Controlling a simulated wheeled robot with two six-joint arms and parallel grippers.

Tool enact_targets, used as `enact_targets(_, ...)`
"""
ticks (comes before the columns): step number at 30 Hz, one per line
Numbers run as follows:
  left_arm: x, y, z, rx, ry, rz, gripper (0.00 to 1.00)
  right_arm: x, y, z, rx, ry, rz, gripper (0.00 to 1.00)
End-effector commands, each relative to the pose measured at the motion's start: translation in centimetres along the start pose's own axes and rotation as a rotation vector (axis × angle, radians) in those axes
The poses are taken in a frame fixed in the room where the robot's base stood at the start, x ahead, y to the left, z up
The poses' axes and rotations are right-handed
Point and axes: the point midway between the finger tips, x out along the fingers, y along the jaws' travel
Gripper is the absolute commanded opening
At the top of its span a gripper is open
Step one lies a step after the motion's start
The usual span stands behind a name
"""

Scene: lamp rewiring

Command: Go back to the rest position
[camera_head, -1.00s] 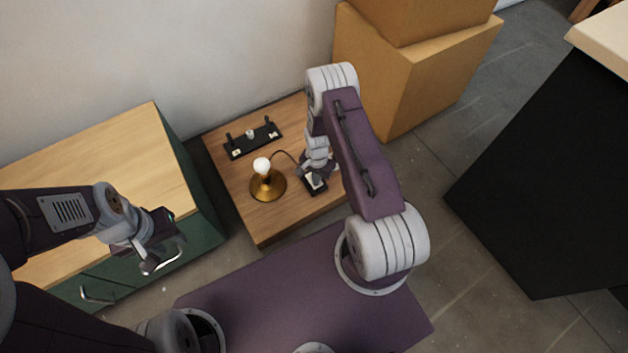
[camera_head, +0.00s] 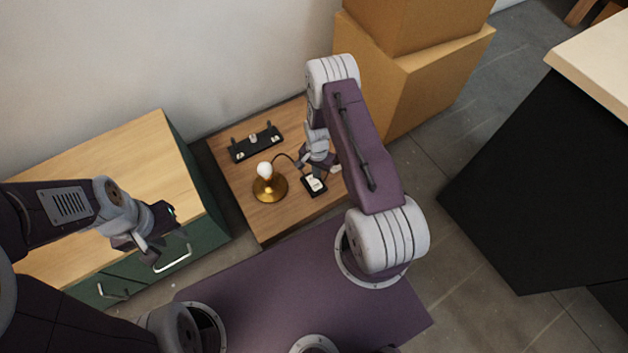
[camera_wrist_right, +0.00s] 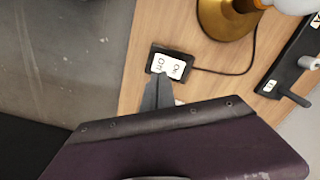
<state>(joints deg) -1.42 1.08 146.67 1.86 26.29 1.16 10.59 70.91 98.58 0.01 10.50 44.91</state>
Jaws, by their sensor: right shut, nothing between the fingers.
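My right gripper (camera_head: 308,170) is over the small wooden table, just behind the black switch box (camera_head: 314,184). In the right wrist view its fingers (camera_wrist_right: 158,92) are together with nothing between them, beside the switch box (camera_wrist_right: 153,62). The box's white rocker carries On and Off lettering. I cannot tell whether the fingertips touch the box. The brass lamp (camera_head: 269,189) with a white bulb stands left of the box, joined to it by a dark cord. My left gripper (camera_head: 150,248) hangs by the front of the green cabinet; its finger opening is unclear.
A black holder (camera_head: 243,155) with small fittings lies at the back of the wooden table (camera_head: 232,180). The green cabinet (camera_head: 205,225) with a wooden top stands at left. Cardboard boxes (camera_head: 420,85) stand behind right. A black-sided counter (camera_head: 530,190) is at far right, with open floor before it.

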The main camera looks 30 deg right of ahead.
Motion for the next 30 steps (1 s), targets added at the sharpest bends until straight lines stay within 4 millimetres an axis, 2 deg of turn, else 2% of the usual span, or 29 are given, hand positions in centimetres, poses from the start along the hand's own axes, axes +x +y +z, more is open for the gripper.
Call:
enact_targets(11,0.1,0.0,0.0,0.0,0.0,0.0,0.36,0.1,0.0,0.0,-0.001,0.0,0.0,0.0)
enact_targets(14,-0.6,0.0,-0.1,0.0,0.0,0.0,0.36,-1.7,-1.3,-0.5,-0.015,0.021,-0.021,0.0)
enact_targets(17,-1.7,0.0,-0.2,0.0,0.0,0.0,0.36,-7.2,-4.9,-2.5,-0.041,0.093,-0.097,0.0)
enact_targets(19,-2.7,0.1,-0.3,0.0,0.0,0.0,0.36,-13.5,-7.4,-3.1,-0.069,0.152,-0.163,0.0)
enact_targets(21,-3.7,0.1,-0.4,0.0,0.0,0.0,0.36,-19.9,-8.6,-2.4,-0.105,0.193,-0.213,0.0)
enact_targets(24,-4.6,0.1,-0.5,0.0,0.0,0.0,0.36,-26.8,-8.3,-0.1,-0.198,0.226,-0.246,0.0)
enact_targets(27,-5.3,0.1,-0.6,0.0,0.0,0.0,0.36,-31.3,-6.7,2.6,-0.306,0.243,-0.253,0.0)
enact_targets(30,-5.9,0.1,-0.6,0.0,0.0,0.0,0.36,-34.2,-4.4,5.3,-0.42,0.248,-0.243,0.0)
